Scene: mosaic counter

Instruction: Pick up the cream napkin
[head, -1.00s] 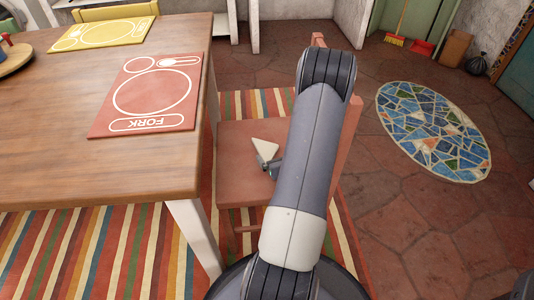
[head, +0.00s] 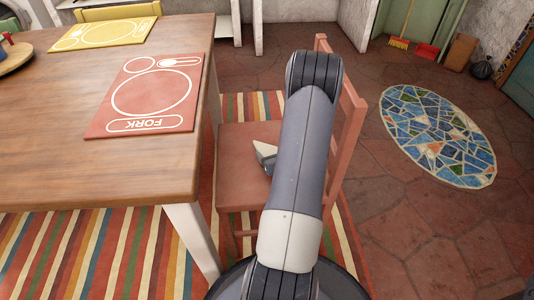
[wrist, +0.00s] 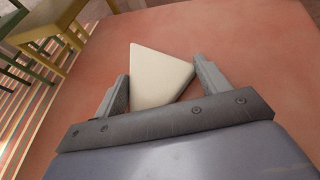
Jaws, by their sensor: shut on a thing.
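The cream napkin (wrist: 158,76) is a flat, pale triangle. In the wrist view it lies between the two fingers of my gripper (wrist: 161,74), its point beyond the fingertips. My gripper is shut on it. In the head view a small part of the napkin (head: 268,143) shows beside my arm, over the red chair seat (head: 238,170), with a bit of my gripper (head: 266,155) next to it. My arm hides the rest. I cannot tell whether the napkin touches the seat.
A wooden table (head: 60,170) with a red placemat (head: 150,95) and a yellow placemat (head: 104,34) stands to the left. The chair's backrest (head: 350,120) rises to the right of my arm. A striped rug (head: 110,250) lies below. Open floor with a mosaic oval (head: 438,135) is at right.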

